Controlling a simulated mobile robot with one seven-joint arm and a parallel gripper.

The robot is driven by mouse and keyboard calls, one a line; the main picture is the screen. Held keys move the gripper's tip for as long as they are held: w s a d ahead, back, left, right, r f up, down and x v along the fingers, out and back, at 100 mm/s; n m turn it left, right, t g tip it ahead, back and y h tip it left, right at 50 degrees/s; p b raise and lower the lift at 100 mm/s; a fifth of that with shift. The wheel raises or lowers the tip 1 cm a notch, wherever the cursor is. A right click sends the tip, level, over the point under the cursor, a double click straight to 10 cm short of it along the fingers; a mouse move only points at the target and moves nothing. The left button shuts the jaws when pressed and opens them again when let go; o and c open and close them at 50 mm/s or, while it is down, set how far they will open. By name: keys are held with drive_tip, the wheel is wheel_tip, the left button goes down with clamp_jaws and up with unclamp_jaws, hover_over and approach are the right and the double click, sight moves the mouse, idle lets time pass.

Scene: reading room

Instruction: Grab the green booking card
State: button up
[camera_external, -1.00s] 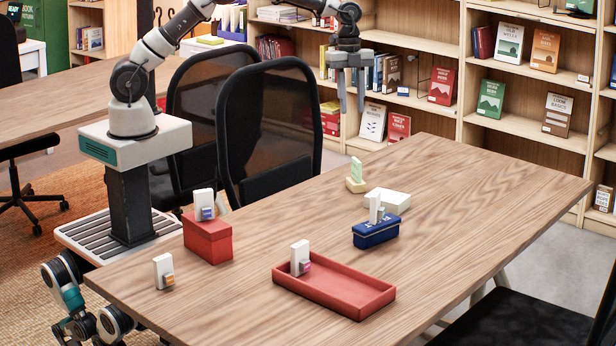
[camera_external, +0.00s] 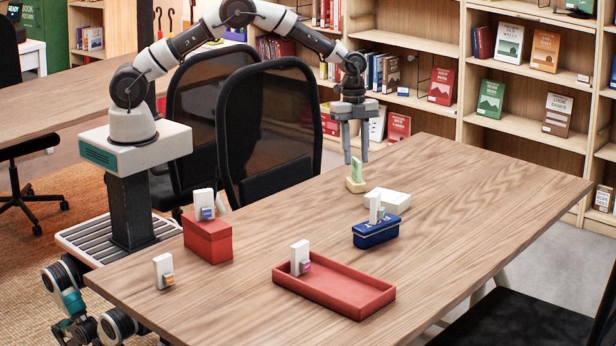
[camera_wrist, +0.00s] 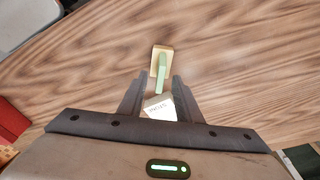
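The green booking card (camera_external: 356,169) stands upright in a small cream holder (camera_external: 356,186) on the far part of the wooden table. In the wrist view the green card (camera_wrist: 161,72) and its holder (camera_wrist: 154,63) lie just beyond the fingertips, in line with the gap. My gripper (camera_external: 355,158) points down close above the card. I cannot tell whether a finger touches the card.
A white box (camera_external: 390,201) and a blue box (camera_external: 376,234) with a white card stand just nearer. A red box (camera_external: 208,240), a red tray (camera_external: 345,298) and a white card stand (camera_external: 163,271) are farther forward. The table's right side is clear.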

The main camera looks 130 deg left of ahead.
sight(356, 175)
drive_tip(key=shift+w+f, duration=0.2)
drive_tip(key=shift+f, duration=1.05)
clamp_jaws()
